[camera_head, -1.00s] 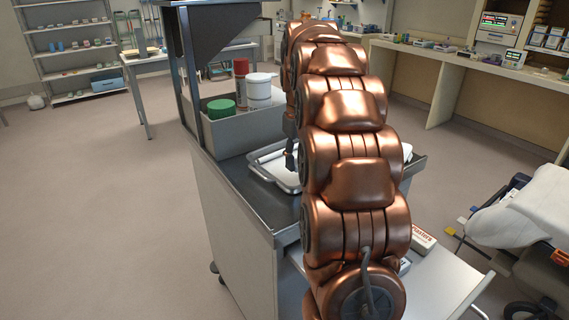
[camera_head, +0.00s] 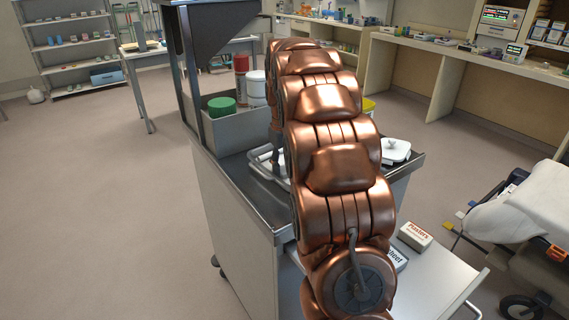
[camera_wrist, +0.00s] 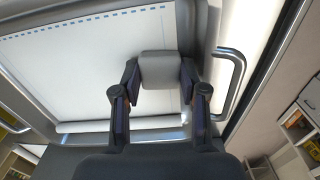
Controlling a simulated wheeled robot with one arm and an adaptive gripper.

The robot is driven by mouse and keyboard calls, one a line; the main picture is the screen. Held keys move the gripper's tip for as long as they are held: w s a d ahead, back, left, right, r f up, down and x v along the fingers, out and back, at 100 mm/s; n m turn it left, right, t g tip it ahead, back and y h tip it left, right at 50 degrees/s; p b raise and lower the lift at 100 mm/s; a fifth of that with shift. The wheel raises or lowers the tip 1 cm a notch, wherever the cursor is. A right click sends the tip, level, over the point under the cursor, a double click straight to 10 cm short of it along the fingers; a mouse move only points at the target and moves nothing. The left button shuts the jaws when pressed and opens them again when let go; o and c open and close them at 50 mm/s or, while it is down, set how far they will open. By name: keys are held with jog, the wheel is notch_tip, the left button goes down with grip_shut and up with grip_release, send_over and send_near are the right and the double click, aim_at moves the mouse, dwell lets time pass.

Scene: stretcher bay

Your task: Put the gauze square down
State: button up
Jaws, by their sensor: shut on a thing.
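The gauze square (camera_wrist: 160,68) is a pale grey, square-edged piece in the wrist view. My gripper (camera_wrist: 159,82) is shut on it, with one dark finger at each side. It is over a metal tray (camera_wrist: 222,45) lined with a white sheet that has a row of blue dashes. Whether the gauze touches the liner I cannot tell. In the head view the tray (camera_head: 259,165) lies on the cart top, partly behind my arm. The dark end of my arm reaches down there, and the gauze is hidden.
A bin on the cart holds a green-lidded tub (camera_head: 222,107), a red-capped bottle (camera_head: 241,78) and a white tub (camera_head: 256,88). A white lidded dish (camera_head: 395,151) stands at right. A plasters box (camera_head: 415,236) and another box (camera_head: 398,258) lie on the lower shelf (camera_head: 437,275).

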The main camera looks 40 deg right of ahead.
aim_at(284, 169)
jog(key=o, duration=0.7)
jog(key=shift+r, duration=0.1)
notch_tip(284, 169, up, 12)
jog(key=shift+b, duration=0.35)
dwell(0.6)
